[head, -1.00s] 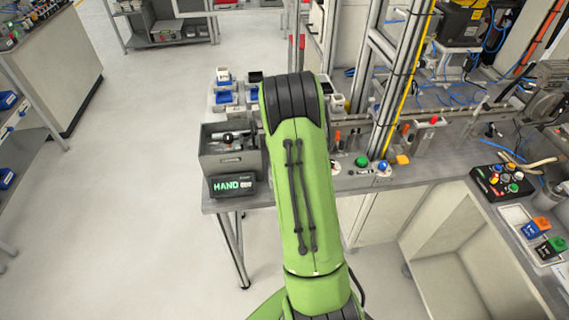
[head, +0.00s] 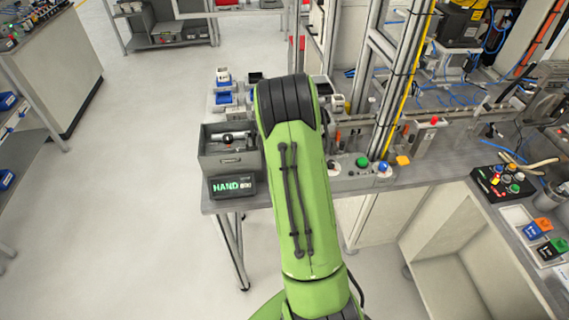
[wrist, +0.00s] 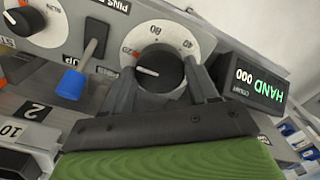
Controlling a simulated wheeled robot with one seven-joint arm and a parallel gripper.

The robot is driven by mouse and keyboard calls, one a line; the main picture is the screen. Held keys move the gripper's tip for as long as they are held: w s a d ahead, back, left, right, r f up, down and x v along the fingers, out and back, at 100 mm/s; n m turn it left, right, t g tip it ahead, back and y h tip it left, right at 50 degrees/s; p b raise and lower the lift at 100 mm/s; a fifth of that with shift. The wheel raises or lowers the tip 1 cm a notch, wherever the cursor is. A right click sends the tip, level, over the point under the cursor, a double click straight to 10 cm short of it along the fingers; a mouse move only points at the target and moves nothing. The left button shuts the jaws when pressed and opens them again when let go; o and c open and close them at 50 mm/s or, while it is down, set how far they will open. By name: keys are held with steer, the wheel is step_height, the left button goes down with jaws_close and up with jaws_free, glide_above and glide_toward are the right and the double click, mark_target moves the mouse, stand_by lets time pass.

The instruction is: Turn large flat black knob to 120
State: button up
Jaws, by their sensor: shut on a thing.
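The large flat black knob (wrist: 158,73) sits on a round white dial (wrist: 149,40) in the wrist view. Its white pointer line lies roughly sideways, toward the left, a little below a red mark on the dial. Printed numbers such as 80 and 40 show around the upper rim. My gripper (wrist: 162,80) has one finger on each side of the knob and is shut on it. In the head view my green arm hides the gripper and the knob.
A display reading HAND (wrist: 257,82) stands right of the dial. A blue-tipped lever (wrist: 71,83) and a smaller black knob (wrist: 24,20) are to the left. In the head view a grey bin (head: 230,160) stands left of my arm, and green and blue buttons are to the right.

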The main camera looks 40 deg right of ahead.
steer(key=shift+w+r, duration=0.1)
steer(key=shift+w, duration=0.05)
steer(key=o, duration=1.1)
steer(key=shift+c, duration=0.2)
step_height(320, 180, up, 16)
steer(key=p, duration=0.2)
steer(key=shift+f, duration=0.2)
